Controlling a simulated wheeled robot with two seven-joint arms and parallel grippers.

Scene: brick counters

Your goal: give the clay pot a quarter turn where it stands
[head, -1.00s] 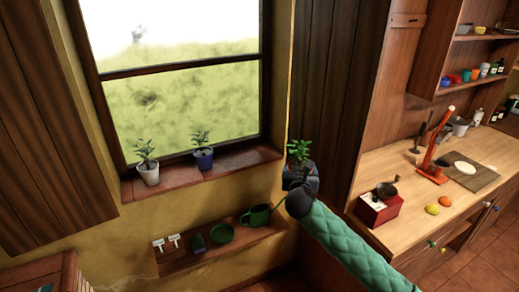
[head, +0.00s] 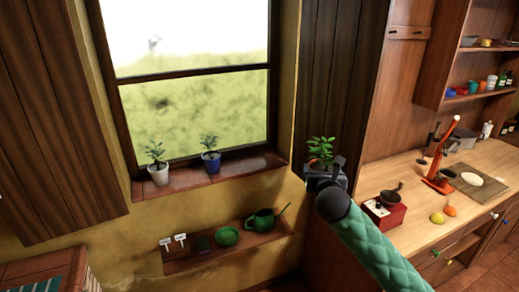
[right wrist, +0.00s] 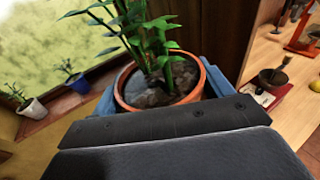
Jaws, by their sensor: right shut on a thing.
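The clay pot (head: 318,168) is orange-brown and holds a leafy green plant. In the head view it is in front of the dark wooden shutter, to the right of the window sill's end. My right gripper (head: 326,178) is shut on it. In the right wrist view the pot (right wrist: 160,98) is upright, with dark soil inside and a blue finger on each side. The gripper and wrist hide its lower part, so I cannot tell whether its base touches anything. My left gripper is out of view.
A white pot (head: 159,175) and a blue pot (head: 211,164) with plants stand on the window sill (head: 245,168). Below, a niche shelf (head: 215,258) holds a green watering can (head: 262,220) and a green bowl (head: 227,237). A red coffee grinder (head: 384,214) stands on the right counter.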

